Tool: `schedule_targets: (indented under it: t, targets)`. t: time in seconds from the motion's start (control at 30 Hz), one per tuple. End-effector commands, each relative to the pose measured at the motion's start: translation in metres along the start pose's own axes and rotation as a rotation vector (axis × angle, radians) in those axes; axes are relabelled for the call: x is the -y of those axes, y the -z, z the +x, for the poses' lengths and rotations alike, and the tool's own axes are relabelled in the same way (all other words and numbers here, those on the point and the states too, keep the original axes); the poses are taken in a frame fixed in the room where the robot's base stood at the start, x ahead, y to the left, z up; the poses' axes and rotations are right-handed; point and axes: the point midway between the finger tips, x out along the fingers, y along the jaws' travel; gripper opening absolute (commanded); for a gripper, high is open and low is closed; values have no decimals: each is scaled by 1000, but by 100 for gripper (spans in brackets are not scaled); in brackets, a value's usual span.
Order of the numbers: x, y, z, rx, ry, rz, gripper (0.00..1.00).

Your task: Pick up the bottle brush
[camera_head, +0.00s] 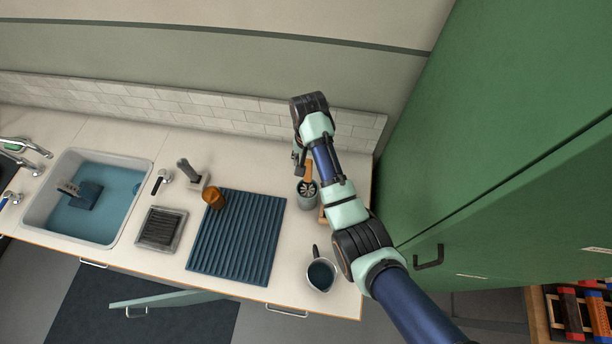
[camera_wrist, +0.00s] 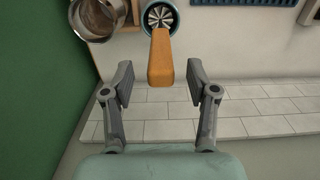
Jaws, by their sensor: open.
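The bottle brush has an orange-brown wooden handle (camera_wrist: 160,58) that rises toward the camera in the wrist view. Its lower end meets a round holder (camera_wrist: 173,20) with a teal-grey rim, with pale spokes or bristles showing inside. In the head view the holder (camera_head: 306,203) stands on the counter beneath my arm, with the handle (camera_head: 308,173) partly covered. My gripper (camera_wrist: 159,76) is open, with one finger on each side of the handle's near end. Gaps show between the handle and both fingers in the wrist view. In the head view my gripper (camera_head: 299,158) is partly hidden by the arm.
A tiled wall (camera_head: 235,112) is behind and a green cabinet (camera_head: 480,130) right.

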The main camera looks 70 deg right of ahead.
Motion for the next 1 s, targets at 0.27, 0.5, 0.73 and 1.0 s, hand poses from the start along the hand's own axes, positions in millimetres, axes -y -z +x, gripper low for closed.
schedule_targets:
  t: [0.27,0.5,0.73,1.0]
  targets:
    - [-2,2,41,3,-2,0,58]
    - [-1,2,52,0,0,-1,58]
    - [-1,2,51,-1,0,-1,33]
    - [-1,2,51,-1,0,-1,0]
